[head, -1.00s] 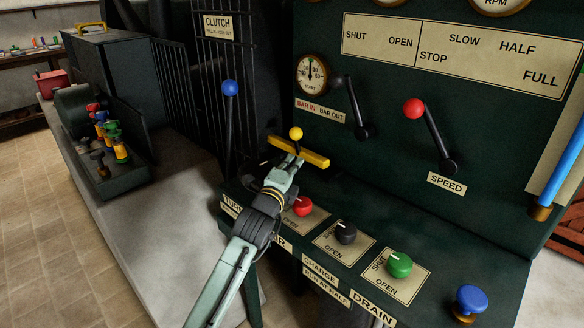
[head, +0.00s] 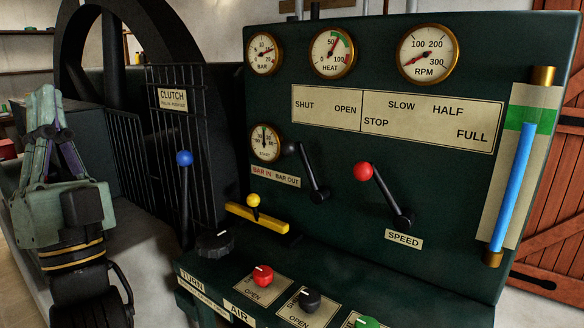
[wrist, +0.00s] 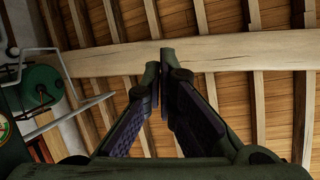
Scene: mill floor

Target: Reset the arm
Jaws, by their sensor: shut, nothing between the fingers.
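My gripper (head: 46,108) is raised at the left of the head view, with its fingers pointing up. In the wrist view its fingertips (wrist: 166,66) are close together with nothing between them. Behind them are the wooden ceiling and a pale beam (wrist: 220,52). The gripper is apart from the control panel and hides part of the dark box and bench behind it.
The green control panel (head: 400,180) has a red-knobbed lever (head: 380,188), a black-knobbed lever (head: 305,170) and several dial knobs. A yellow bar (head: 270,222) with a yellow ball and a blue-knobbed lever (head: 184,190) stand between panel and gripper.

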